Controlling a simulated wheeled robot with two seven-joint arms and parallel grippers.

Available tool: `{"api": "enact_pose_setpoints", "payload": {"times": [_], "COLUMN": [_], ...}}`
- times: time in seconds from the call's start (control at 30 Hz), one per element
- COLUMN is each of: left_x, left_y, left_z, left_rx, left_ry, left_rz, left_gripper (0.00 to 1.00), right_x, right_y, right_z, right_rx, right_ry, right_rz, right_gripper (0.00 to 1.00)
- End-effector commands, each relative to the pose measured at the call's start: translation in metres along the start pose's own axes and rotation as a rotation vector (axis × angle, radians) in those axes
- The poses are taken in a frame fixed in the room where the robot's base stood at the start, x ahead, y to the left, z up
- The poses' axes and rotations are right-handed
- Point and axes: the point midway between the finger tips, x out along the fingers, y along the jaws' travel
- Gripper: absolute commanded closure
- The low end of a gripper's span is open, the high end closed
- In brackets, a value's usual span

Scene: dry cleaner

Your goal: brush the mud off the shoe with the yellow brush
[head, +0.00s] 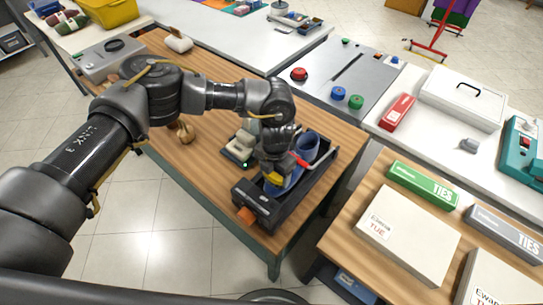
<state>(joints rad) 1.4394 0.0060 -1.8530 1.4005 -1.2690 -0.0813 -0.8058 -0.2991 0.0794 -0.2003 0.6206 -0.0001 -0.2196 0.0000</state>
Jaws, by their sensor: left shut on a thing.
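A blue shoe (309,145) sits in a long black tray (262,211) on the wooden table, partly hidden by my left gripper. My left gripper (275,172) points down over the tray, close above the shoe. It is shut on the yellow brush (272,178), of which only a small yellow part shows at the fingers. The bristles, any contact with the shoe and any mud on it are hidden or too small to tell. A small red part (299,160) shows beside the gripper. My right gripper is not in view.
An orange piece (246,215) is at the tray's near end. A grey-white device (240,145) stands left of the tray, and a small brown wooden object (185,132) lies farther left. A grey panel with coloured knobs (338,93) is behind. Boxes (408,236) cover the right table.

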Motion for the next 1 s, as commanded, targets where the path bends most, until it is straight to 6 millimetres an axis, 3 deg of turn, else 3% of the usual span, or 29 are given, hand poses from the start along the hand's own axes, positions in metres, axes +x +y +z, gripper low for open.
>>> {"api": "enact_pose_setpoints", "payload": {"times": [0.27,0.33,0.43,0.77,0.9,1.0], "left_x": [0.003,-0.002,0.007,0.002,-0.024,-0.030], "left_y": [-0.015,-0.015,-0.008,0.008,0.008,0.009], "left_z": [0.006,0.006,0.004,-0.003,-0.002,-0.003], "left_rx": [-0.009,-0.009,-0.007,0.009,0.010,0.007], "left_ry": [0.001,0.002,0.002,0.001,-0.004,0.000], "left_rz": [0.001,0.001,0.000,0.000,0.002,0.002], "left_gripper": [0.54,0.54,0.54,0.54,0.54,0.54], "right_x": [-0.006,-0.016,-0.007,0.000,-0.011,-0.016], "right_y": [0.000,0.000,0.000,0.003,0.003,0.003], "right_z": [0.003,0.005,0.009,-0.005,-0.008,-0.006], "right_rx": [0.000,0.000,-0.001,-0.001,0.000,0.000], "right_ry": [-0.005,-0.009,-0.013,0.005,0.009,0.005], "right_rz": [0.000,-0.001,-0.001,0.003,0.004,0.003], "right_gripper": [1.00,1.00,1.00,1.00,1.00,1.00]}}
